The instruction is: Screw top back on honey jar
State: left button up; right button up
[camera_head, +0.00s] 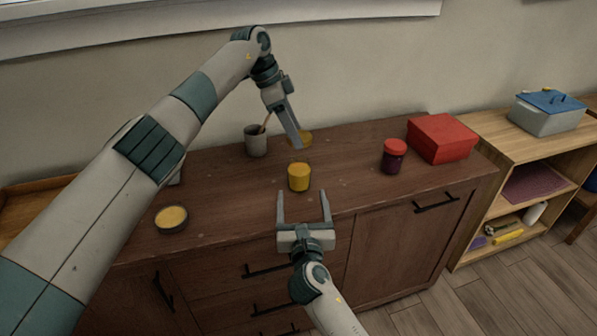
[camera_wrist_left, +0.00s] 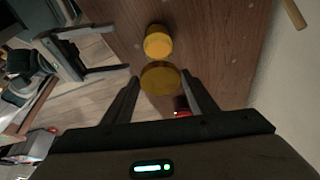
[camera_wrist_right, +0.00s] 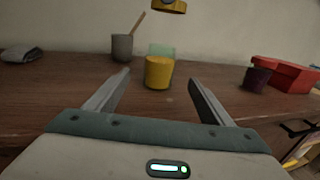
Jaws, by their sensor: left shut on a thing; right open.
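The honey jar (camera_head: 299,178) is a small yellow jar standing upright near the cabinet top's front edge. It also shows in the left wrist view (camera_wrist_left: 157,42) and the right wrist view (camera_wrist_right: 158,73). My left gripper (camera_head: 296,141) is shut on the round yellow top (camera_wrist_left: 160,78) and holds it above and apart from the jar. The top's edge shows high in the right wrist view (camera_wrist_right: 170,6). In the head view, the left fingers partly hide the top. My right gripper (camera_head: 303,193) is open and empty, its fingers pointing at the jar from the front, with the jar just beyond the fingertips.
A grey cup (camera_head: 256,142) with a wooden stick stands behind left. A round tin (camera_head: 171,219) with a yellow top face is at front left. A red-lidded dark jar (camera_head: 393,157) and a red box (camera_head: 441,138) stand right. Bare wood separates them from the honey jar.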

pick_arm(q)
jog(key=shift+w, duration=0.2)
pick_arm(e)
jog(key=shift+w, duration=0.2)
pick_arm(q)
jog(key=shift+s+r, duration=0.2)
jog(key=shift+s, duration=0.05)
pick_arm(e)
jog(key=shift+s+r, duration=0.25)
jog(key=shift+r, duration=0.05)
pick_arm(q)
jog(key=shift+w+f, duration=0.1)
pick_arm(e)
jog(key=shift+w+f, duration=0.15)
jog(key=shift+w, duration=0.2)
jog(key=w, duration=1.1)
jog(key=shift+w+a, duration=0.25)
jog(key=shift+a, duration=0.15)
jog(key=c, duration=1.6)
pick_arm(q)
send_near(302, 165)
jog(key=shift+d+x, duration=0.25)
jog(key=shift+x, duration=1)
jog(key=shift+f, duration=0.8)
